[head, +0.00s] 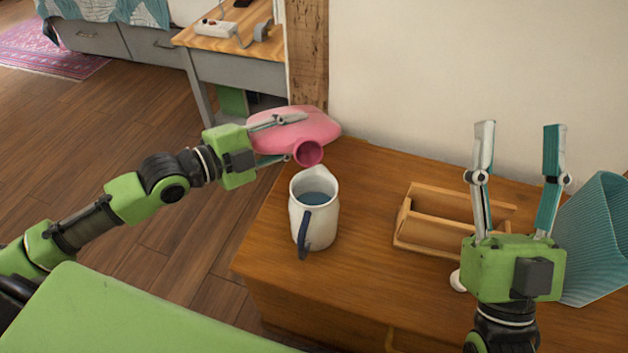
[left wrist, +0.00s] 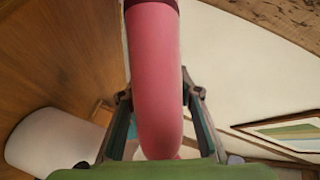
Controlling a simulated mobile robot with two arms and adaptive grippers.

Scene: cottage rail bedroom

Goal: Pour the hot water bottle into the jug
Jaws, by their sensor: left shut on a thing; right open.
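The pink hot water bottle (head: 312,131) is held up above the left end of the dresser top, lying over nearly flat with its darker pink mouth (head: 308,153) facing the front. My left gripper (head: 296,139) is shut on it. In the left wrist view the bottle (left wrist: 154,75) runs between the fingers. The white jug (head: 301,223) stands upright on the dresser, just in front of and below the mouth, with bluish water inside and a dark blue handle towards me. No stream shows between mouth and jug. My right gripper (head: 518,180) is open and empty, fingers pointing up.
A wooden rack (head: 425,240) stands on the dresser top (head: 362,285) right of the jug. A ribbed teal object (head: 597,240) is at the far right, beside my right gripper. A wooden post (head: 307,55) and the wall rise behind.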

